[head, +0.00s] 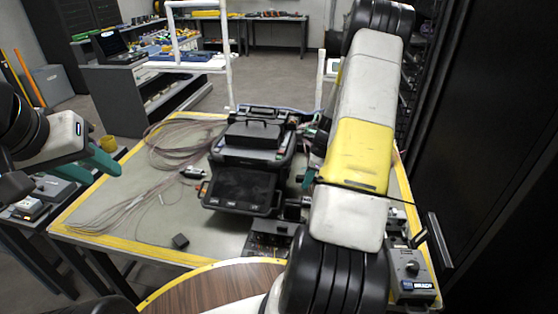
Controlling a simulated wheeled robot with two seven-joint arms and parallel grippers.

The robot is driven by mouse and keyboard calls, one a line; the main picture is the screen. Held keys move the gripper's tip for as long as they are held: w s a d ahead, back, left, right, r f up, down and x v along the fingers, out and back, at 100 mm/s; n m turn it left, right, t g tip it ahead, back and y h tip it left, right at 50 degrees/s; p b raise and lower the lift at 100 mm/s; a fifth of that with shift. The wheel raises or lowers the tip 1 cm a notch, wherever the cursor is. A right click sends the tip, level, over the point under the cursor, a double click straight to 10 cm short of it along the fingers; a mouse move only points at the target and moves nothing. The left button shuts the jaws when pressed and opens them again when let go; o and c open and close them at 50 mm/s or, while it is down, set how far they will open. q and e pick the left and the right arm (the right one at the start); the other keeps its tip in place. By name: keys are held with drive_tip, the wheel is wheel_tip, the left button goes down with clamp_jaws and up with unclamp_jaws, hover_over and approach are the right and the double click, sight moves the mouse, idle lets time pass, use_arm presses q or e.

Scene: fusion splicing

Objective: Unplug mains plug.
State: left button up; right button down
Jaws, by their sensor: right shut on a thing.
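The fusion splicer (245,165), a black unit with a handle and a tilted screen, stands in the middle of the work table. My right gripper (308,178) shows only as a bit of teal finger just right of the splicer, beside my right arm. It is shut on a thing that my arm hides. I cannot make out the mains plug or its socket. My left gripper (102,161), with teal fingers, is over the table's left edge, away from the splicer and touching nothing that I can see. Its finger gap does not show clearly.
Loose fibre cables (165,150) lie on the left of the table (150,228). A small black block (181,241) lies near the front. A grey device with a knob (410,268) is at the front right. A dark cabinet (490,130) bounds the right side.

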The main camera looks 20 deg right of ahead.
drive_tip(key=shift+x, duration=0.8)
drive_tip(key=c, duration=1.2)
unclamp_jaws()
drive_tip(key=shift+s+d, duration=0.1)
drive_tip(key=shift+d, duration=0.05)
